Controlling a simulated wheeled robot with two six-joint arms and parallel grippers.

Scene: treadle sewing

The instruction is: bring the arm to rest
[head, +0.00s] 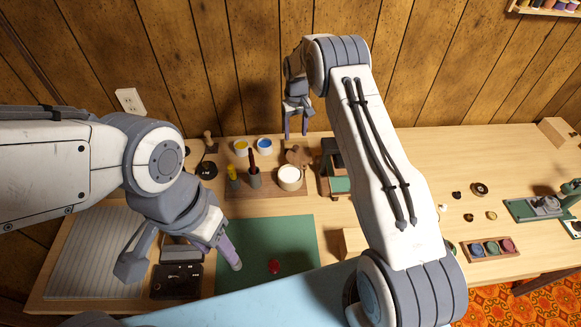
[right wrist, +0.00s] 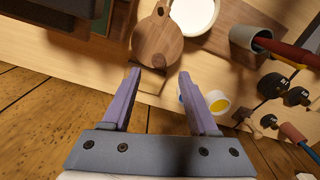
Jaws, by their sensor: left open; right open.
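My right gripper (head: 296,132) is raised near the back edge of the bench by the wood-panelled wall. In the right wrist view its two purple fingers (right wrist: 160,84) are apart, with nothing between them. A round wooden piece (right wrist: 157,42) lies on the bench beyond the fingertips. My left gripper (head: 226,262) hangs over the left part of the bench, above the edge of the green mat (head: 300,238).
A wooden board carries a white cup (head: 290,177) and a grey holder (head: 254,180) with a red-handled tool. A small red item (head: 273,266) lies on the green mat. A black box (head: 177,282) is near my left gripper. A tray of coloured discs (head: 490,248) stands at right.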

